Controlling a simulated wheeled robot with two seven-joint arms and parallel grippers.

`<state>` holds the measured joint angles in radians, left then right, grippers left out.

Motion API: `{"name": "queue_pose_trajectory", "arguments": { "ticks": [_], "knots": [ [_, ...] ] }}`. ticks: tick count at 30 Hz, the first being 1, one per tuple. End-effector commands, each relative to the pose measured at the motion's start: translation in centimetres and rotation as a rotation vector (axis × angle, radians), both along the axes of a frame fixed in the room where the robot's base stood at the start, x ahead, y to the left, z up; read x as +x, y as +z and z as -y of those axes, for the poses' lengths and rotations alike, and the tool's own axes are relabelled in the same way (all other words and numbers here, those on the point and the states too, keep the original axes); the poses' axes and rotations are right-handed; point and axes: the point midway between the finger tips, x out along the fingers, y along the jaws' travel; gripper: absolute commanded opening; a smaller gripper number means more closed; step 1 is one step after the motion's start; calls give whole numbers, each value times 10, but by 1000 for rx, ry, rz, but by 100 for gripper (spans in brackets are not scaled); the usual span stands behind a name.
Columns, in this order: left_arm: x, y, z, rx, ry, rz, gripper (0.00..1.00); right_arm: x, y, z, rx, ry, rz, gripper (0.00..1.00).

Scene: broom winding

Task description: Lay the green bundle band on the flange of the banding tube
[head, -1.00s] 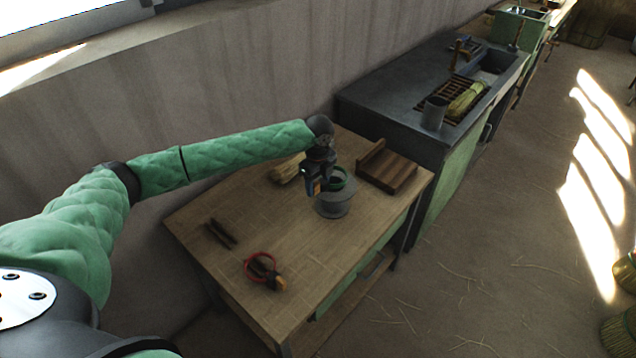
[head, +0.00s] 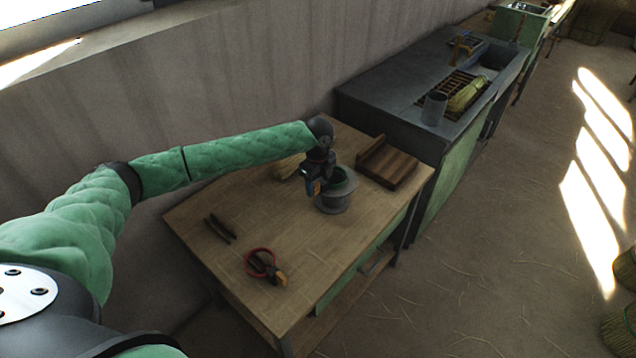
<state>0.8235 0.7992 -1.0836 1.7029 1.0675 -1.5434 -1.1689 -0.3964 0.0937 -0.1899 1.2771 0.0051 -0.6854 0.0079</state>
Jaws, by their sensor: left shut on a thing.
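My left gripper (head: 317,190) is shut on the green bundle band (head: 340,174) and points down beside the banding tube. The banding tube (head: 333,204) is a grey cylinder with a wider flange, standing upright on the wooden workbench (head: 290,225). The green band is around or just over the top of the tube. The gripper hides part of the band and the tube's left side, so I cannot tell whether the band touches the flange. My right gripper is not in view.
A wooden block with a raised edge (head: 388,166) stands right of the tube. A straw bundle (head: 287,167) lies behind the gripper. A red ring with a tool (head: 262,264) and dark sticks (head: 220,229) lie at the front. A dark sink counter (head: 395,95) adjoins behind.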

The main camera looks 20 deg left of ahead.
Motion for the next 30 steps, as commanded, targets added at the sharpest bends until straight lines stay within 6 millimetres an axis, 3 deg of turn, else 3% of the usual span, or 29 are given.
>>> {"name": "queue_pose_trajectory", "arguments": {
  "ticks": [6, 7, 10, 11, 23, 30],
  "knots": [
    [0, 0, 0, 0, 0, 0, 33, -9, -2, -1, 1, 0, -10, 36],
    [0, 0, 0, 0, 0, 0, 60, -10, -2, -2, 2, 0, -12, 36],
    [0, 0, 0, 0, 0, 0, 79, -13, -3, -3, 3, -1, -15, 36],
    [0, 0, 0, 0, 0, 0, 81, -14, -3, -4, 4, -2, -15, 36],
    [1, 7, 0, -1, 0, 2, 81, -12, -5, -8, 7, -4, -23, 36],
    [1, 39, 0, 0, 0, 3, 81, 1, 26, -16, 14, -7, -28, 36]
  ]
}}
